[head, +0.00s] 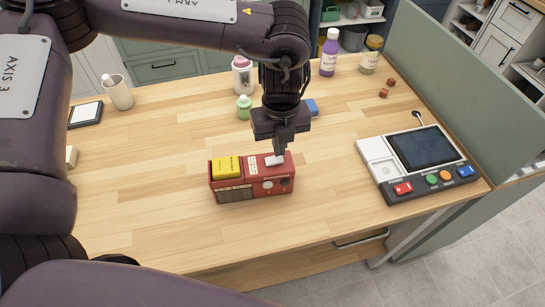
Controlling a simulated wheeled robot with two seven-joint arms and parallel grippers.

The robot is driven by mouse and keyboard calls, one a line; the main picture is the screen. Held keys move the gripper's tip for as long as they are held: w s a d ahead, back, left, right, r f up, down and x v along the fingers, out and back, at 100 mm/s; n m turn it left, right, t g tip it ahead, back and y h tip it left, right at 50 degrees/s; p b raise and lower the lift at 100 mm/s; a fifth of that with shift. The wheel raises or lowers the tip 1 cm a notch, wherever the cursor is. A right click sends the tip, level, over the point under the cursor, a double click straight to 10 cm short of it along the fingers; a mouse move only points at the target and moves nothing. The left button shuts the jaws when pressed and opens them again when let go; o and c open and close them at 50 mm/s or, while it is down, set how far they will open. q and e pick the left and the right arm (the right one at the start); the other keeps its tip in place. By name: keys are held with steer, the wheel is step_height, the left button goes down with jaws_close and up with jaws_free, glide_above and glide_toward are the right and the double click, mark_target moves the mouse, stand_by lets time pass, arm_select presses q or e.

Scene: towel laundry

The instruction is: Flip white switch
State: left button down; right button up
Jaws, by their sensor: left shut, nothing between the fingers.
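A small red box (236,190) stands on the wooden table, with a yellow block (226,168) at the left of its top. A white switch (273,161) sits at the right of its top. My left gripper (279,152) points down right over the switch, with its fingers shut and nothing held. The fingertips are at or just above the switch and partly cover it; I cannot tell whether they touch. I cannot tell which way the switch is set. My right gripper is not in view.
A console (424,161) with a dark screen and coloured buttons stands at the right. A white cup (118,93) is at the left.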

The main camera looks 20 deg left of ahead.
arm_select(q)
steer(key=shift+f, duration=0.1)
stand_by(0.6)
steer(key=shift+f+b, duration=0.65)
steer(key=shift+f, duration=0.25)
stand_by(0.3)
steer(key=shift+r+p, duration=2.85)
steer(key=shift+r, duration=0.75)
steer(key=shift+f, duration=0.1)
